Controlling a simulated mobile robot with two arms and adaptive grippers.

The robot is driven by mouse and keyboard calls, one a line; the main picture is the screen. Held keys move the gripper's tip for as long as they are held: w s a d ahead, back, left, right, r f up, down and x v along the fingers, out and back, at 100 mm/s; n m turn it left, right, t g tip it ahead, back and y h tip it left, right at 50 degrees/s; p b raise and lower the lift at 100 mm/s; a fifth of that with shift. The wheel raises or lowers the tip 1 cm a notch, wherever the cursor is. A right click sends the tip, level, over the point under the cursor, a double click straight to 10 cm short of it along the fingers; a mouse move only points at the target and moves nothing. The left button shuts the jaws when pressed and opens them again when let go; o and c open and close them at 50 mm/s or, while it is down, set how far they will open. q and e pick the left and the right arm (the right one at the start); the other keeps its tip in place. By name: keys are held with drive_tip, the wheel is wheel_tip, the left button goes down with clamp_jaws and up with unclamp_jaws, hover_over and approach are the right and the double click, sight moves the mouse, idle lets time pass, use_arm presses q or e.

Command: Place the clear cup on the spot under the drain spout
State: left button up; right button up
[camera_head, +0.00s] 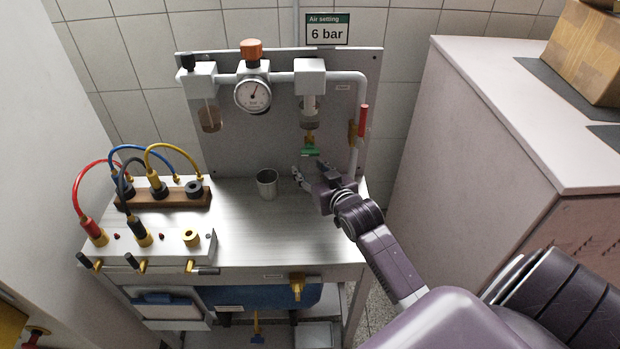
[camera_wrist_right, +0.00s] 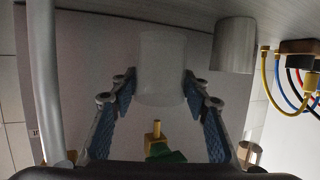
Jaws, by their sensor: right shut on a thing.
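The clear cup (camera_wrist_right: 162,65) stands between the fingers of my right gripper (camera_wrist_right: 158,90) in the right wrist view, faint and see-through. My right gripper (camera_head: 316,181) is shut on it. In the head view the gripper is low over the workbench, just below the drain spout (camera_head: 310,138); the cup cannot be made out there. The spout has a green handle (camera_head: 310,151), which also shows near the gripper in the wrist view (camera_wrist_right: 165,157). The spot under the spout cannot be told apart behind the gripper. My left gripper is out of view.
A metal cup (camera_head: 267,186) stands on the workbench (camera_head: 250,230) left of the gripper; it also shows in the wrist view (camera_wrist_right: 234,46). A pipe with a red lever (camera_head: 363,121) is close on the right. A hose manifold (camera_head: 165,244) fills the bench's left side.

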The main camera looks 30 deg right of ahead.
sight(311, 180)
drive_tip(key=shift+f, duration=1.75)
drive_tip(key=shift+f, duration=0.1)
drive_tip(key=o, duration=0.9)
drive_tip(key=shift+o, duration=0.2)
drive_tip(key=shift+s, duration=0.2)
drive_tip(key=v, duration=1.1)
drive_tip(key=shift+s+r, duration=0.25)
drive_tip(key=shift+r, duration=0.05)
